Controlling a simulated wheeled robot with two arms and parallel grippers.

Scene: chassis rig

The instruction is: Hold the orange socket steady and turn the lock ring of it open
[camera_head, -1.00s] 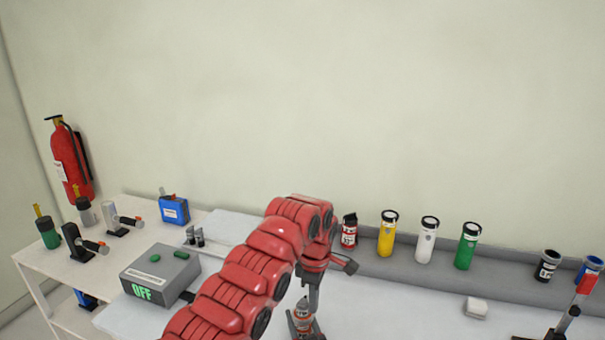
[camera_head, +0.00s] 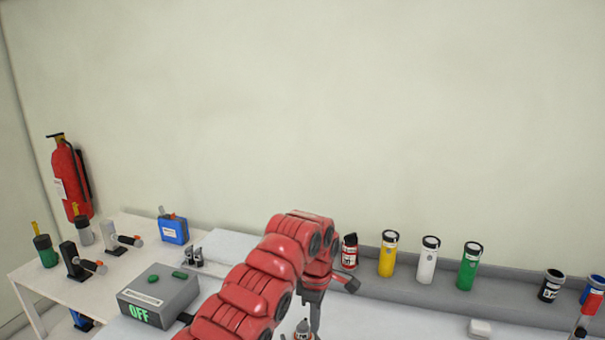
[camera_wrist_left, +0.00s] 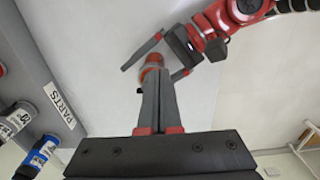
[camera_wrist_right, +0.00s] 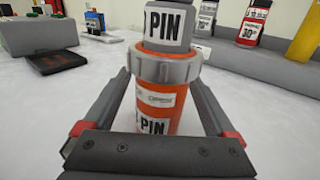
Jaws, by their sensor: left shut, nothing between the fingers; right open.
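The orange socket (camera_wrist_right: 155,105) stands upright in the right wrist view, with its grey lock ring (camera_wrist_right: 167,68) around its upper part. A grey plug (camera_wrist_right: 172,24) marked PIN rises from the ring. My right gripper (camera_wrist_right: 160,82) is open, with one finger on each side of the socket. In the left wrist view, the fingers of my left gripper (camera_wrist_left: 158,75) are shut and empty. The socket's orange (camera_wrist_left: 154,60) shows at their tips; contact cannot be told. In the head view, the socket (camera_head: 303,334) is at the bottom edge, mostly cut off, beside my left gripper (camera_head: 315,322).
A grey box marked OFF (camera_head: 158,298) stands left of my left arm. Yellow (camera_head: 388,255), white (camera_head: 428,262) and green (camera_head: 469,267) cylinders stand along the back ledge. A small white block (camera_head: 480,327) lies on the right. Most of the middle bench is clear.

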